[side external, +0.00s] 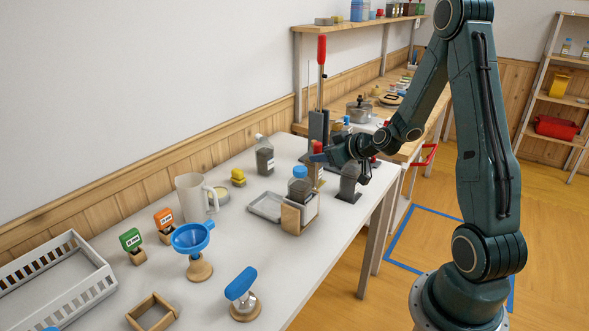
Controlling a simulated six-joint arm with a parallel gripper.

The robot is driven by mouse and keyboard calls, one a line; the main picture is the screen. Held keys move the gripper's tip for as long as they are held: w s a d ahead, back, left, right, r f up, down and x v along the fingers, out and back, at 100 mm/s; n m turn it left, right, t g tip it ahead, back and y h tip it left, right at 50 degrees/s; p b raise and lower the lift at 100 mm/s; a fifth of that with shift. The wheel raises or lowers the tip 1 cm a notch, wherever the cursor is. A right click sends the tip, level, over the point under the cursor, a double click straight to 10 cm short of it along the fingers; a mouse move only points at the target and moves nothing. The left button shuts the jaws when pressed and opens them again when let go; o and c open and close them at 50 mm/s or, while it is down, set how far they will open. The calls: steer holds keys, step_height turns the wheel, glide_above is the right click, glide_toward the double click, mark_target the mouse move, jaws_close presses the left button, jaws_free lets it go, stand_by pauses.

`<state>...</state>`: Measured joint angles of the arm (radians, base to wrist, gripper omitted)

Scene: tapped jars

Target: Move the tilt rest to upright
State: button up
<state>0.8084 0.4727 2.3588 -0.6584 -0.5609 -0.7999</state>
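What looks like the tilt rest (291,219), a small holder with wooden sides, stands near the right end of the white table. A dark jar with a blue cap (300,173) sits in it; whether the rest is tilted is hard to tell.
A grey tray (262,207) lies left of the rest. A dark rounded piece on a flat base (349,181) stands to its right. A tall red-handled device (322,50) rises behind. A pitcher (192,199), blue funnel (190,238) and white basket (60,290) stand further left.

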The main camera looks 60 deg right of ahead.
steer(key=shift+r, duration=0.1)
steer(key=v, duration=0.7)
steer(key=shift+s, duration=0.25)
stand_by(0.6)
steer(key=s+a+r+n+g+y, duration=0.2)
steer(key=a+r, duration=0.1)
steer(key=a, duration=0.5)
steer(key=s+a+r+n+g+y, duration=0.1)
steer(key=a+r+g, duration=0.15)
steer(key=a, duration=0.55)
steer(key=s+a+r+m+g, duration=0.1)
steer(key=s+a+r, duration=0.1)
steer(key=s, duration=0.5)
steer(key=s+a+r+g, duration=0.1)
steer(key=s+a+r, duration=0.2)
steer(key=s, duration=0.4)
steer(key=shift+s+a+r+m+h, duration=0.15)
steer(key=shift+a+m+h, duration=0.25)
steer(key=shift+a, duration=0.15)
